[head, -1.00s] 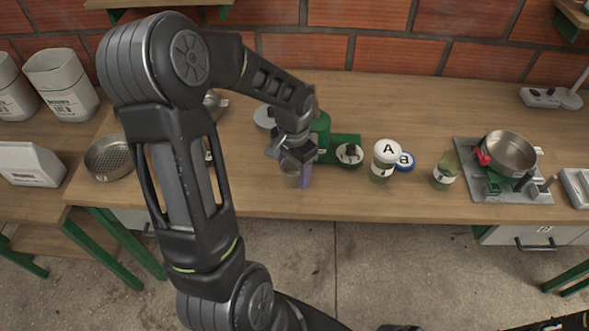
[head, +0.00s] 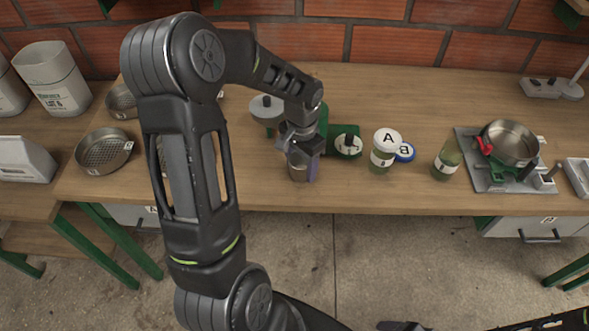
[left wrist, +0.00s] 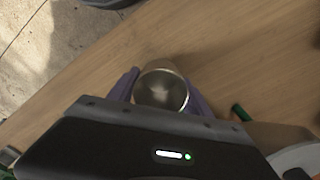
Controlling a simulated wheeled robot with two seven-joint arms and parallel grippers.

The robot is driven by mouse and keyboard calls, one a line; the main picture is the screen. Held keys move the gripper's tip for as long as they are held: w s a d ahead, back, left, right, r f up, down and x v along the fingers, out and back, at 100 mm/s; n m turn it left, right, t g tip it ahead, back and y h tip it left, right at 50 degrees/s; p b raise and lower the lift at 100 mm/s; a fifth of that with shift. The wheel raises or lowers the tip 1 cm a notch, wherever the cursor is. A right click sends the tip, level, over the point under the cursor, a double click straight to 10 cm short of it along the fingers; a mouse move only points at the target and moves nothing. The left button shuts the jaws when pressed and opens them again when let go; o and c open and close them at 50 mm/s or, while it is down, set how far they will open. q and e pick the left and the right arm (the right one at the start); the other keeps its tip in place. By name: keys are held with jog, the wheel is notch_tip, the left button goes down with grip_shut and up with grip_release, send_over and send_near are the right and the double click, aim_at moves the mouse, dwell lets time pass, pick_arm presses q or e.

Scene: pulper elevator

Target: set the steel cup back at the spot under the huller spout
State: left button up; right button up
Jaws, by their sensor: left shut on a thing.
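My left gripper (head: 300,160) is shut on the steel cup (head: 297,174), just above or on the front part of the bench; I cannot tell whether the cup touches the wood. In the left wrist view the cup (left wrist: 161,89) shows its round open mouth, empty inside, between the purple fingers of the left gripper (left wrist: 162,92). A green machine (head: 322,118), probably the huller, stands right behind the gripper and is partly hidden by my arm. Its spout cannot be made out.
A pot (head: 511,144) sits far right. A sieve (head: 104,151) lies left. The bench's front edge is close.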

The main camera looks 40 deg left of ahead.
pick_arm(q)
jog(key=shift+w+d, duration=0.15)
jog(key=shift+w, duration=0.7)
jog(key=shift+w+d, duration=0.1)
jog(key=shift+w, duration=0.75)
jog(key=o, duration=1.5)
jog(key=shift+r+b, duration=0.5)
jog(key=shift+r, duration=3.45)
jog(key=shift+f, duration=0.1)
